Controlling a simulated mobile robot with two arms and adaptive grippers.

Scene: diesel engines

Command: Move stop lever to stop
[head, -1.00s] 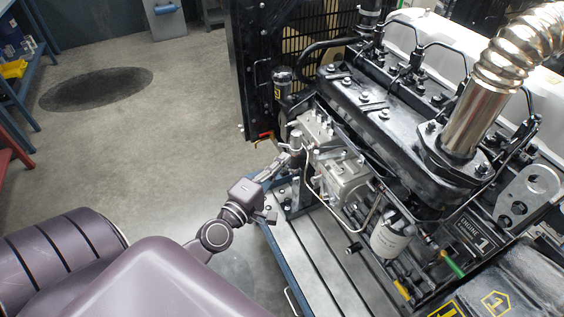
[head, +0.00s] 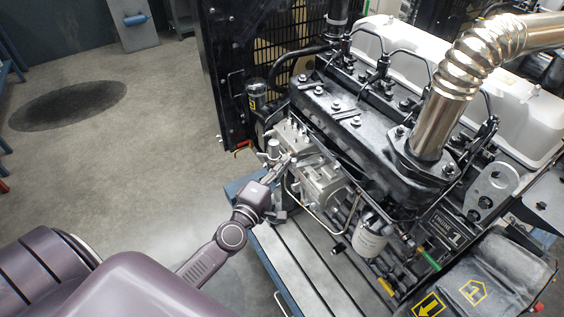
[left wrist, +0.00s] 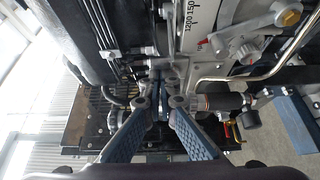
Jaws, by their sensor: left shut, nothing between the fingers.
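My left gripper (head: 287,164) reaches from the left to the grey injection pump (head: 322,180) on the near side of the engine. Its fingers are shut and empty, with the tips close to the pump's left end. The left wrist view shows the blue-padded fingers (left wrist: 160,103) pointing at small dark linkage parts (left wrist: 160,68). I cannot tell whether they touch. A grey lever-like part (left wrist: 246,51) on the pump lies right of the fingertips, near a white number scale (left wrist: 192,18) with a red mark. I cannot tell for sure which part is the stop lever. My right gripper is out of view.
A silver pipe (head: 313,208) curves below the pump, near a white filter (head: 371,238). The black radiator frame (head: 225,85) stands behind on the left. A slotted bed (head: 285,255) lies below the engine. The floor to the left is open.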

